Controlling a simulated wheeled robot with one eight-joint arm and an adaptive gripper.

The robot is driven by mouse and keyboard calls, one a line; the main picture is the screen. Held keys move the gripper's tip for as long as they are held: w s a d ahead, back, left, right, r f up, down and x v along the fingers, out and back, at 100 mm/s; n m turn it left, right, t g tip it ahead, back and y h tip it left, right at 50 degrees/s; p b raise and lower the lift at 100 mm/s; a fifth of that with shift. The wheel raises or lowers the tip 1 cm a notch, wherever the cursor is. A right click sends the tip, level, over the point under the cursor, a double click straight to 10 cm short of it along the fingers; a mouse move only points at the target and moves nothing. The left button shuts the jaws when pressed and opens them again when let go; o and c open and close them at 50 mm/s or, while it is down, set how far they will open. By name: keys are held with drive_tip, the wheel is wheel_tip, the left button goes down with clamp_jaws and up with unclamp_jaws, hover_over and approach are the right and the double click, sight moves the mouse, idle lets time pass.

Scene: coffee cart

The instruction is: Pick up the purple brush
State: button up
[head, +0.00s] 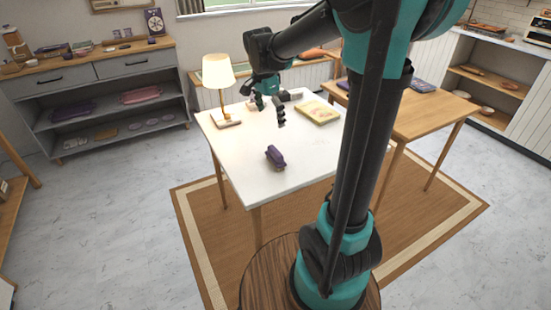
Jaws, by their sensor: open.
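The purple brush (275,157) lies on the white tabletop (235,147), near the table's front edge. Its top is dark purple and a small tan strip shows at its lower edge. My gripper (270,105) is open and empty above the far part of the same table. It points downward, apart from the brush and farther back than it. Nothing hides the brush in the head view.
A lit lamp (218,75) stands at the table's far left corner. A yellowish book or board (318,112) lies at the far right, with a small dark object (296,94) beside it. A wooden table (428,113) adjoins on the right. The tabletop around the brush is clear.

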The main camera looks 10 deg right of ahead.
sight(275, 150)
drive_tip(key=shift+m, duration=0.4)
drive_tip(key=f, duration=0.5)
drive_tip(key=w+d+f, duration=0.1)
drive_tip(key=f, duration=0.5)
drive_tip(key=w+d+f, duration=0.1)
drive_tip(key=f, duration=0.4)
drive_tip(key=shift+f, duration=0.3)
drive_tip(key=shift+c, duration=0.2)
drive_tip(key=c, duration=1.1)
drive_tip(key=shift+s, duration=0.1)
drive_tip(key=shift+c, duration=0.2)
drive_tip(key=shift+r, duration=0.1)
wheel_tip(275, 150, up, 20)
